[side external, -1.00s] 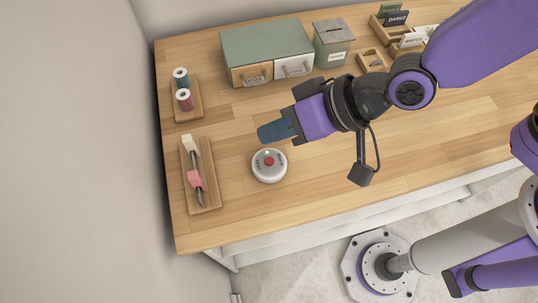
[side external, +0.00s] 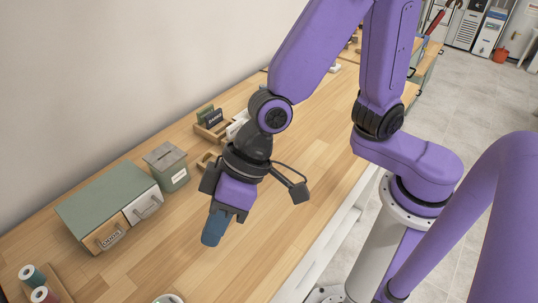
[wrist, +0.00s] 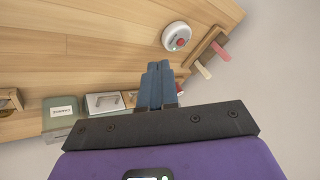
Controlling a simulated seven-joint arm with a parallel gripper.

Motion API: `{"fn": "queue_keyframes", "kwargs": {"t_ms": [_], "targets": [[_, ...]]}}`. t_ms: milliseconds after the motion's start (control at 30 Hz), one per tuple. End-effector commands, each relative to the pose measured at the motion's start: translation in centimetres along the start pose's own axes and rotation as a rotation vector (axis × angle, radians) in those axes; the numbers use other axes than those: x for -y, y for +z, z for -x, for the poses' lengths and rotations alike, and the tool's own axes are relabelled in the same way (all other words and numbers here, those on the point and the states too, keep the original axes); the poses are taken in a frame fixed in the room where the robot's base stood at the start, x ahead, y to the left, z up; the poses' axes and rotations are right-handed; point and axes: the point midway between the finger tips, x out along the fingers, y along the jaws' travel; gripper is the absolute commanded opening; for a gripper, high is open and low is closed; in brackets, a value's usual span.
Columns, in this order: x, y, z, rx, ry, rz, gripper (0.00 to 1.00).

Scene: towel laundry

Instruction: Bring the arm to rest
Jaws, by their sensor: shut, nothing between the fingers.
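My gripper (side external: 211,236) hangs above the wooden table (side external: 262,220), its blue fingers together and pointing down, with nothing between them. In the wrist view my gripper (wrist: 158,68) also shows its fingers side by side, apart from everything on the table. A round white device with a red button (wrist: 176,37) lies just past the fingertips in that view. Only its edge shows at the bottom of the side view.
A green-topped drawer box (side external: 105,200) and a green lidded bin (side external: 167,168) stand by the wall. Thread spools (side external: 35,276) sit at the lower left. A tray (wrist: 206,42) has pink and cream pieces. The table's front half is clear.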

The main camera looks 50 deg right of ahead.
Motion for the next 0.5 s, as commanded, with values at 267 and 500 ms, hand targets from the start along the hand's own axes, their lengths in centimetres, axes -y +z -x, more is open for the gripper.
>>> {"fn": "queue_keyframes", "kwargs": {"t_ms": [267,500], "targets": [[-6.5,7.2,7.2,0.194,0.084,0.198,0.0],[-11.5,13.9,13.2,0.363,0.176,0.35,0.0]]}}
